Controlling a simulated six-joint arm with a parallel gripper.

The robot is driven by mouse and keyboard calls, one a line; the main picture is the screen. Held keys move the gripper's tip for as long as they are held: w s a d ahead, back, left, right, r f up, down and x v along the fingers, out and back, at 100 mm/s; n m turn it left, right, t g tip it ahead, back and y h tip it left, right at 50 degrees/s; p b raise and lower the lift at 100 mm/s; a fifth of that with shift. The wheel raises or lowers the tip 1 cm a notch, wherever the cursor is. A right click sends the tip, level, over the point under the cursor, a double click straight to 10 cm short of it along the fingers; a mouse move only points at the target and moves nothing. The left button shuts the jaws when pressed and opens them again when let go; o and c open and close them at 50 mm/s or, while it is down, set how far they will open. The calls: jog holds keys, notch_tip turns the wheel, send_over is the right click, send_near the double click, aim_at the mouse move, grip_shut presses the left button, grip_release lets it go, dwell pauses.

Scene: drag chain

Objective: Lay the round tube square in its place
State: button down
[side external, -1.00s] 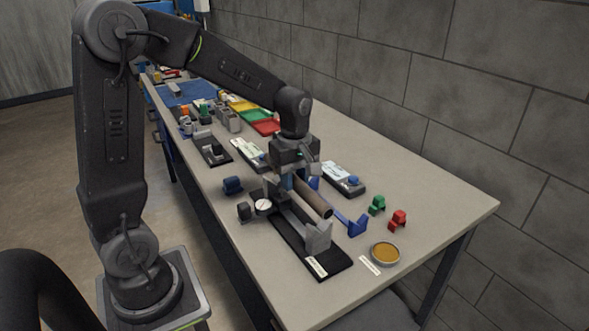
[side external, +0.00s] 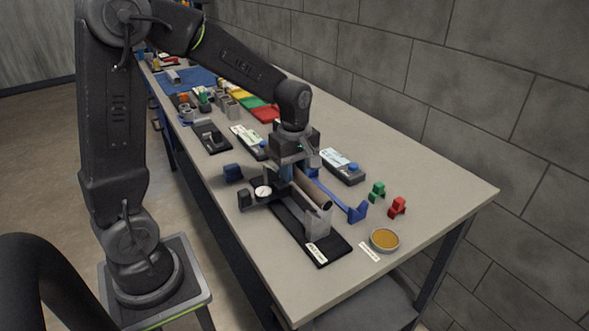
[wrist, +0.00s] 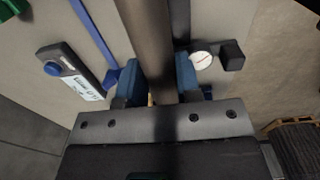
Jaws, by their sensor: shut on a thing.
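My gripper (side external: 293,172) is shut on the round tube (side external: 316,191), a grey-brown cylinder held across the blue fingers. In the wrist view the tube (wrist: 148,40) runs between the two fingertips (wrist: 160,85) and out past the top edge. The tube is above a black fixture base (side external: 300,238) with an upright grey end block (side external: 317,222). The tube's near end is close to this block; I cannot tell whether they touch. My gripper hides the far part of the fixture. A round dial gauge (side external: 262,191) stands beside it, also in the wrist view (wrist: 201,60).
Green (side external: 377,191) and red (side external: 397,207) clips and a round amber dish (side external: 384,240) sit farther right. A labelled box with a blue button (side external: 343,167) stands behind.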

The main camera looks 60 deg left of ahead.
jog(key=shift+f, duration=1.5)
dwell(0.7)
dwell(0.4)
jog(key=c, duration=0.7)
grip_release()
jog(key=shift+c, duration=0.2)
notch_tip(320, 180, up, 14)
jog(key=shift+f, duration=0.1)
jog(key=s+d+m+t, duration=0.2)
jog(key=s+d+m, duration=0.2)
jog(key=s+m, duration=0.3)
jog(key=s+d+m+t, duration=0.3)
jog(key=s+d+m, duration=0.2)
jog(key=m, duration=0.6)
jog(key=s, duration=0.2)
jog(key=shift+s+t, duration=0.3)
jog(key=shift+s, duration=0.05)
